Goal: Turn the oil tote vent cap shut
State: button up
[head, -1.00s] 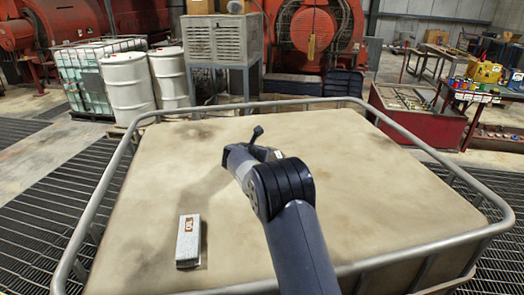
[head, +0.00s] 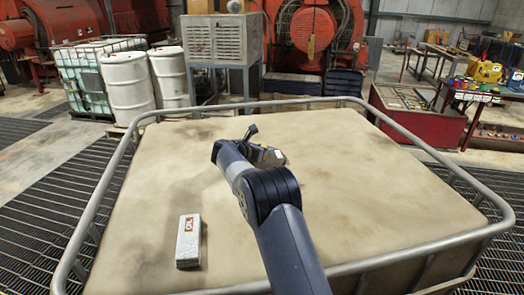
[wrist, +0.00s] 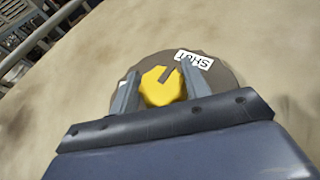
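The vent cap (wrist: 163,88) is a yellow knob with a dark slot mark, on a round grey-brown plate (wrist: 224,76) on top of the tote. A white label (wrist: 194,59) on the plate reads SHUT. In the wrist view the slot points up and slightly right, to the left of the label. My gripper (wrist: 160,75) has one finger on each side of the cap, with no clear gap, and appears shut on it. The right finger partly covers the label. In the head view my gripper (head: 254,148) is at the plate and the cap is mostly hidden.
The beige tote top (head: 340,205) is broad and mostly clear, ringed by a grey metal rail (head: 425,152). A pale box marked OIL (head: 188,245) lies at its front left. White drums (head: 128,85) and a red machine (head: 310,40) stand beyond.

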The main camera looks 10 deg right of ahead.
jog(key=o, duration=0.4)
jog(key=b+v, duration=0.3)
jog(key=v, duration=0.7)
jog(key=shift+s+a+r, duration=0.1)
jog(key=shift+s+a, duration=0.15)
jog(key=shift+s, duration=0.05)
jog(key=shift+d, duration=0.1)
jog(key=p+x, duration=0.3)
jog(key=x, duration=0.7)
jog(key=shift+w+d+f, duration=0.2)
jog(key=shift+w, duration=0.1)
